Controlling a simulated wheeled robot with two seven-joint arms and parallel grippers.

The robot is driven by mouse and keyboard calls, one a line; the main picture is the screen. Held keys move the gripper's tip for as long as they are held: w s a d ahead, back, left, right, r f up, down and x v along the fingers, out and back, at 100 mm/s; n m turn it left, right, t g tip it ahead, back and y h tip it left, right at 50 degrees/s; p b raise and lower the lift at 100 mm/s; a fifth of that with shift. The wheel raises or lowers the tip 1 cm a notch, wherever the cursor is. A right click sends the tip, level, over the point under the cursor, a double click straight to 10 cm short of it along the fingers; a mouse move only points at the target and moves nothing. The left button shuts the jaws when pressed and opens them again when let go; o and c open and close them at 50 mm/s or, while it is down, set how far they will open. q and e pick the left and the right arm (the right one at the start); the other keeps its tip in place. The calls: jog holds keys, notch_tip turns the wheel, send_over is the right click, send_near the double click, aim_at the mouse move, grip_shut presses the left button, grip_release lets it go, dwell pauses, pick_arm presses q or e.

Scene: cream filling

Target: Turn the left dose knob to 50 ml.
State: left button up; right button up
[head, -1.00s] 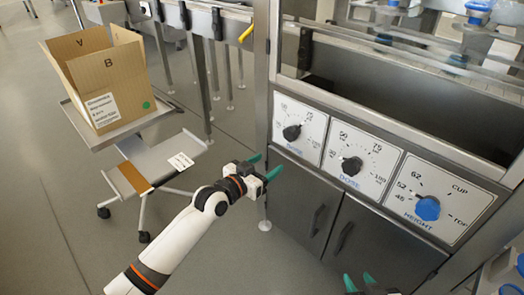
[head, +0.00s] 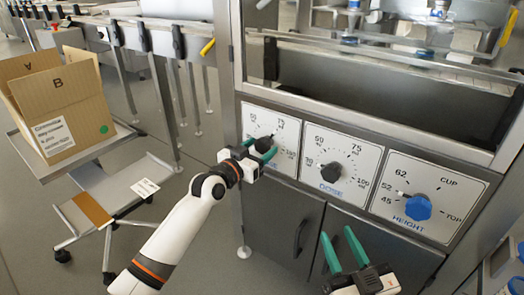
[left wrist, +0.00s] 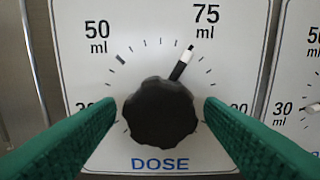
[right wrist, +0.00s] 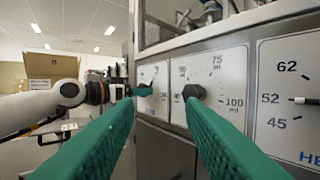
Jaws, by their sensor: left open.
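The left dose knob (head: 265,144) is black and sits on the leftmost white dial plate. In the left wrist view the knob (left wrist: 160,112) has its white pointer up and right, near the 75 ml label (left wrist: 206,14); the 50 ml label (left wrist: 97,30) is at upper left. My left gripper (head: 262,149) is open, with a green finger on each side of the knob; whether they touch it I cannot tell. My right gripper (head: 339,234) is open and empty, below the middle dial and in front of the cabinet doors.
A second dose knob (head: 331,171) and a blue height knob (head: 418,207) are to the right on the same panel. A cardboard box (head: 60,105) stands on a cart at the left. Grey cabinet doors (head: 285,222) are below the panel.

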pick_arm(q)
jog(key=shift+w+d, duration=0.45)
jog(key=shift+w, duration=0.15)
pick_arm(e)
jog(key=shift+s+a+r+t, duration=0.1)
jog(key=shift+s+r+t, duration=0.05)
jog(key=shift+r+t, duration=0.3)
jog(key=shift+s+a+r+t, duration=0.1)
jog(key=shift+r+t, duration=0.15)
jog(key=shift+r, duration=0.3)
pick_arm(q)
jog(key=c, duration=1)
pick_arm(e)
jog(key=shift+d, duration=0.1)
jog(key=shift+w+f, duration=0.1)
jog(key=shift+f, duration=0.05)
